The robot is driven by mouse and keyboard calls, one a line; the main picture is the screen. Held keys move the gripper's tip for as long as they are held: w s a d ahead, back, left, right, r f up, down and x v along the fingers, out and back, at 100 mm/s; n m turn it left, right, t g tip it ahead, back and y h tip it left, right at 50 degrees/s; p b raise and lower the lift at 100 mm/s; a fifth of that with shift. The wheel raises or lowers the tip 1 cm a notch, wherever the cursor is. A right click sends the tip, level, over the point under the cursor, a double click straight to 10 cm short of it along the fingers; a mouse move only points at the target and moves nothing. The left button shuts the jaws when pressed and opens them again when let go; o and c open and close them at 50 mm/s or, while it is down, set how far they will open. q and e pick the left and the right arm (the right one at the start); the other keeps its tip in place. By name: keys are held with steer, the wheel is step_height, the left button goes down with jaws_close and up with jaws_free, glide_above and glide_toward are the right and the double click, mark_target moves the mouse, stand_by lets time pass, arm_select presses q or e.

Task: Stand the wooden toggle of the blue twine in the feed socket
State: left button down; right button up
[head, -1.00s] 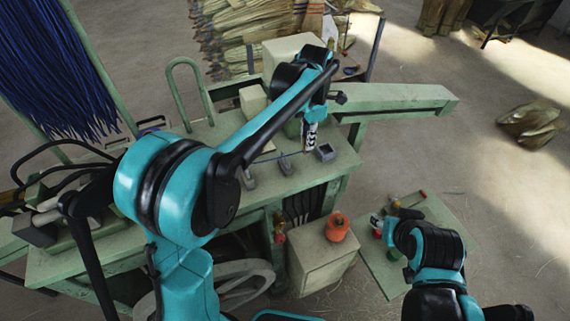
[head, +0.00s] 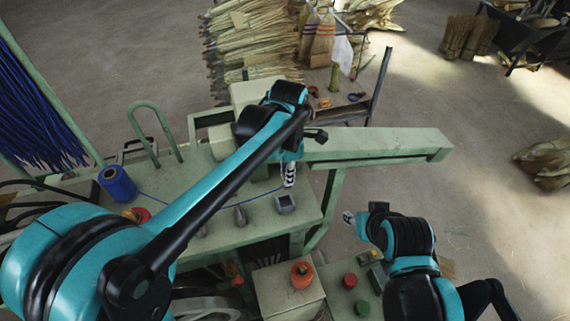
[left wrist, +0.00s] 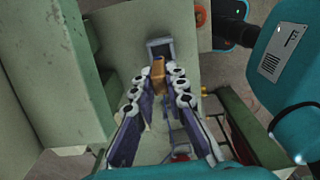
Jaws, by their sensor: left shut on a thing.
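My left gripper (head: 289,178) is shut on the wooden toggle (left wrist: 158,72), a small brown piece between the fingertips in the left wrist view. The feed socket (head: 286,203) is a grey square block with a dark opening on the green bench. It also shows in the left wrist view (left wrist: 160,46), just beyond the toggle, which looks apart from it. The blue twine (head: 262,195) runs low across the bench toward the left gripper from a blue spool (head: 117,183). My right gripper (head: 350,217) is off the bench's right side; its finger gap is unclear.
Grey pointed guides (head: 240,215) stand left of the socket. A green beam (head: 380,145) extends right behind it. A cabinet (head: 285,290) with an orange spool (head: 302,274) and a panel with red and green buttons (head: 350,281) lie in front. Broom bundles are behind.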

mark_target(285, 189)
arm_select(q)
steer(key=shift+s+a+f, duration=0.15)
steer(key=shift+s+a, duration=0.05)
steer(key=shift+a, duration=0.15)
steer(key=shift+s+a+f+b, duration=0.1)
steer(key=shift+a+f+b, duration=0.05)
steer(key=shift+f+b, duration=0.15)
steer(key=shift+d+f+b, duration=0.25)
steer(key=shift+f+b, duration=0.7)
steer(key=shift+f, duration=0.35)
step_height(285, 189, down, 2)
steer(key=shift+a+b, duration=0.15)
steer(key=shift+b, duration=0.55)
step_height(285, 189, down, 2)
steer(key=shift+f+b, duration=0.1)
steer(key=shift+b, duration=0.75)
steer(key=shift+f+b, duration=0.35)
steer(key=shift+f, duration=0.05)
arm_select(e)
step_height(285, 189, down, 6)
steer(key=shift+s+a, duration=0.15)
steer(key=shift+a, duration=0.15)
arm_select(q)
steer(key=c, duration=1.5)
jaws_free()
